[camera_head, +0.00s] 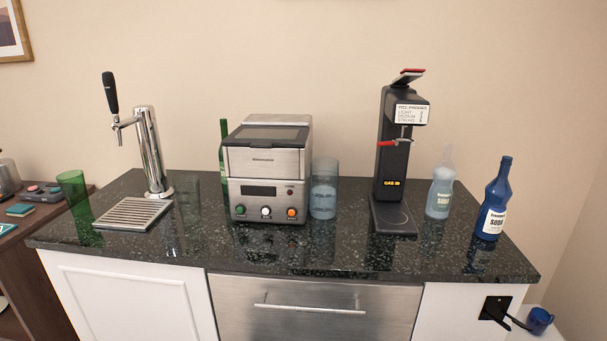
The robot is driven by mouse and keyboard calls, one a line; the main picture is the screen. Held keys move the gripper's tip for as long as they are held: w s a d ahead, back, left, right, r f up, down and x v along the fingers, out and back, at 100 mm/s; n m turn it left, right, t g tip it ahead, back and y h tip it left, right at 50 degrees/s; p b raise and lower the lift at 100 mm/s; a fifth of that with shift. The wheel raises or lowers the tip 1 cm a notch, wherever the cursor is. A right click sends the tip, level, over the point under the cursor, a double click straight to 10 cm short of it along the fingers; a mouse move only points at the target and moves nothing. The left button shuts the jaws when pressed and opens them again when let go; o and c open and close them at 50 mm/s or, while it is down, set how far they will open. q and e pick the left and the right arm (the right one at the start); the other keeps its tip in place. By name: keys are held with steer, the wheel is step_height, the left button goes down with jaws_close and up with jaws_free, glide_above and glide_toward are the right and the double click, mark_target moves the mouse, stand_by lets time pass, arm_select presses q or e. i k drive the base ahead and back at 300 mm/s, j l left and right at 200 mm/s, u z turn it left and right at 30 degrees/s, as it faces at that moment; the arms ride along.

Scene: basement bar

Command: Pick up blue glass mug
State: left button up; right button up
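A small dark blue mug (539,319) is at the bottom right corner, low beside the right end of the counter. It looks upright, with its handle on the right. What it rests on is mostly cut off by the frame edge. A tall pale blue see-through glass (323,190) stands upright on the black counter, right of the steel machine; no handle shows on it. I cannot clearly make out either gripper in this view.
A black angular object (494,309) is beside the blue mug. The counter's front strip is clear.

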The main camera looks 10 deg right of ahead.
mark_target(537, 320)
steer(key=l+u, duration=0.1)
steer(key=l, duration=0.4)
steer(key=k+l, duration=0.15)
steer(key=l, duration=0.3)
steer(key=l+u, duration=0.15)
steer(key=l, duration=0.35)
steer(key=k+l, duration=0.15)
steer(key=l, duration=0.3)
steer(key=k+l+u, duration=0.15)
steer(key=l, duration=0.3)
